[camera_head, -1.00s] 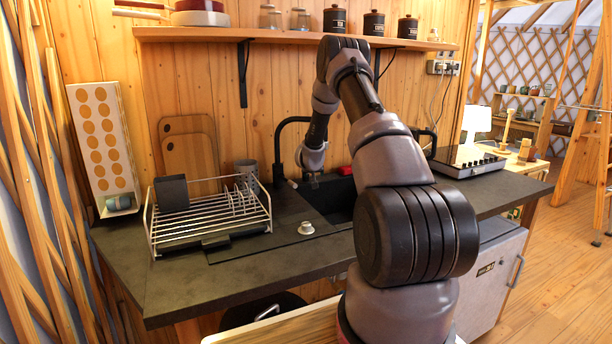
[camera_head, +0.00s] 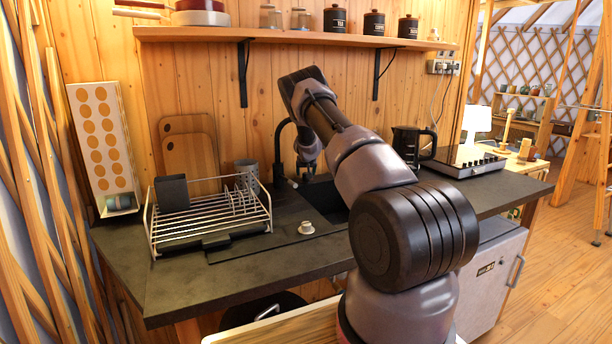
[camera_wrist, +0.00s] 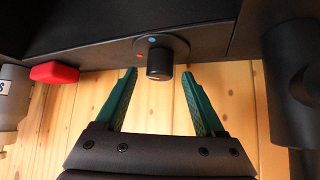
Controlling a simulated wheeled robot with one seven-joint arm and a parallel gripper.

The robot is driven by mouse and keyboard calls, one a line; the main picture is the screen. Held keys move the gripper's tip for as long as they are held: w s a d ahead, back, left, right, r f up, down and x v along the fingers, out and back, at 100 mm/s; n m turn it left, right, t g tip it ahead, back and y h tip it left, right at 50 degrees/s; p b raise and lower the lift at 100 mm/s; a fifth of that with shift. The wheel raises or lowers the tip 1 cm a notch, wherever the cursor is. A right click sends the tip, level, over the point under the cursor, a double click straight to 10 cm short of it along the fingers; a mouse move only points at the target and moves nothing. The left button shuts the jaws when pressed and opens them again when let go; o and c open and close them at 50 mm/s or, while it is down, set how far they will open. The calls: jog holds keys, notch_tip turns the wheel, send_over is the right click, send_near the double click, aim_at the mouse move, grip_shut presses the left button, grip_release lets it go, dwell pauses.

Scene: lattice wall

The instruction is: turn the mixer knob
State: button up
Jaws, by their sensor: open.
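The mixer knob (camera_wrist: 160,64) is a short black cylinder on a round grey base, with a blue and a red dot beside it, in the wrist view. My gripper (camera_wrist: 159,74) is open, with one green finger on each side of the knob and the tips near its sides. Whether a finger touches the knob cannot be told. In the head view my gripper (camera_head: 307,172) hangs at the sink beside the black faucet (camera_head: 280,150). The knob cannot be made out there.
A dish rack (camera_head: 207,218) and a small metal piece (camera_head: 306,228) stand on the dark counter (camera_head: 180,280). A black kettle (camera_head: 412,150) and a hob (camera_head: 465,160) are at right. In the wrist view, a red block (camera_wrist: 54,74) and a black cylinder (camera_wrist: 303,70) flank my gripper.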

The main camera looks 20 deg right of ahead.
jog(key=shift+x, duration=1)
grip_shut()
jog(key=shift+s+f+m+h, duration=0.1)
jog(key=shift+f+m+h, duration=0.1)
jog(key=shift+m+h, duration=0.25)
jog(key=shift+r+m+g+h, duration=0.1)
jog(key=shift+m+g+h, duration=0.9)
jog(key=shift+m, duration=0.75)
grip_release()
jog(key=shift+r, duration=0.1)
